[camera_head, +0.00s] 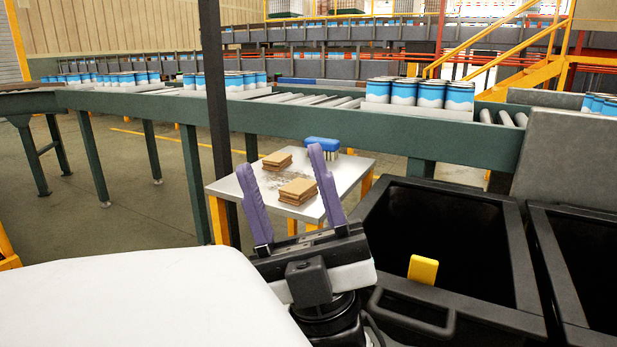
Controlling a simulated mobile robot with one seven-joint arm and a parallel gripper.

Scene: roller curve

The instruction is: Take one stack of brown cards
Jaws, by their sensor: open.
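Two stacks of brown cards lie on a small white-topped table (225,187). The nearer stack (298,190) shows between my gripper's fingers in the picture, and the farther stack (277,160) lies further back and to the left. My gripper (279,172) has two purple fingers spread wide apart and is empty. It is on the near side of the table, pointing up and away from me in the picture. How far its fingertips are from the cards cannot be told. The right finger overlaps part of the table in view.
A blue brush (322,143) stands on the table's back edge, partly behind the right finger. Black bins (513,260) stand to the right, one with a yellow tab (423,269). A roller conveyor (300,122) with blue-and-white cans (430,93) runs behind. A dark post (216,110) rises left of the table.

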